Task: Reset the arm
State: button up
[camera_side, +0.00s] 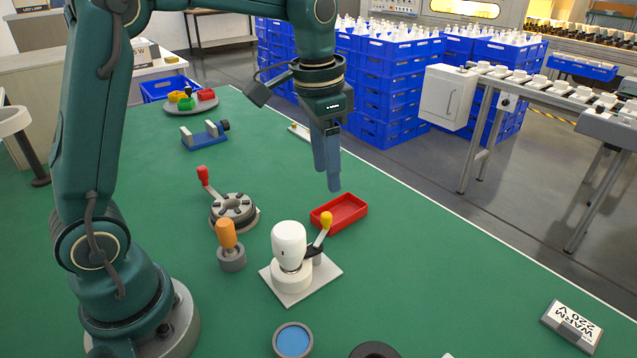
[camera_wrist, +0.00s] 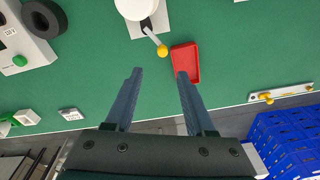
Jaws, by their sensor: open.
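My gripper (camera_side: 332,185) hangs above the green table near its far edge, fingers pointing down. In the wrist view my gripper (camera_wrist: 158,75) shows two blue-grey fingers spread apart with nothing between them. A white bulb (camera_side: 289,240) stands upright in a holder on a pale square plate (camera_side: 312,286). A lever with a yellow knob (camera_side: 326,218) rises beside the bulb. The red tray (camera_side: 347,212) lies below and just right of my gripper and looks empty; it also shows in the wrist view (camera_wrist: 187,62).
A round fixture (camera_side: 233,207) with a red-knobbed lever, an orange-handled tool (camera_side: 227,236) and a blue clamp (camera_side: 205,135) stand on the table. A round tray of coloured pieces (camera_side: 191,104) is at the back. A "WARM 220 V" sign (camera_side: 572,325) lies front right. The right side is mostly clear.

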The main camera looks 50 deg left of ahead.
jog(key=s+d+r+n+t, duration=0.1)
jog(key=s+d+r+t, duration=0.15)
jog(key=s+r, duration=0.45)
jog(key=s+f+n+t, duration=0.2)
jog(key=s+f, duration=0.4)
jog(key=s, duration=0.1)
jog(key=shift+s+a+f, duration=0.25)
jog(key=shift+s+f, duration=0.15)
